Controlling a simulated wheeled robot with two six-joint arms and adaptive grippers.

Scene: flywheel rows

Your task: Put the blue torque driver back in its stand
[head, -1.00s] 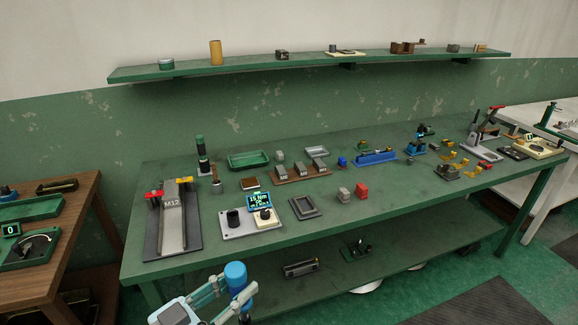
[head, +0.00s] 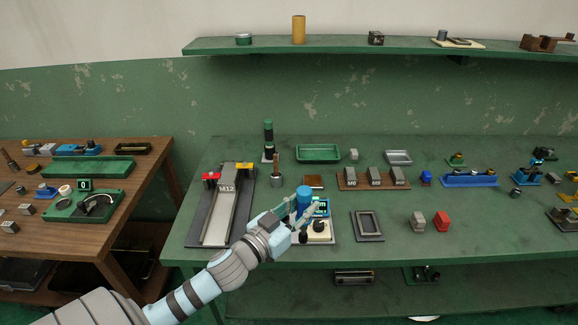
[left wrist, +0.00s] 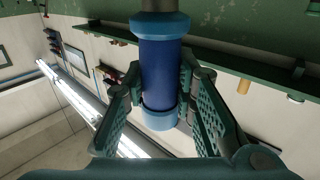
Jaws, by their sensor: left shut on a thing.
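The blue torque driver (head: 303,197) is upright in my left gripper (head: 301,213), in front of a tester plate on the green bench. In the left wrist view the driver's blue body (left wrist: 160,70) sits between both fingers of the gripper (left wrist: 160,95), which is shut on it. The tester plate (head: 331,240) bears a lit display (head: 322,207) and a cream block (head: 319,230). My gripper hides the plate's left part, where a black cup stood in the earlier head view. Whether the driver touches the plate cannot be told. My right gripper is out of view.
An M12 ramp fixture (head: 221,205) stands left of my gripper. A grey frame (head: 369,225) lies to its right. A green-topped upright tool (head: 268,140), a green tray (head: 318,152) and a block row (head: 374,180) stand behind.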

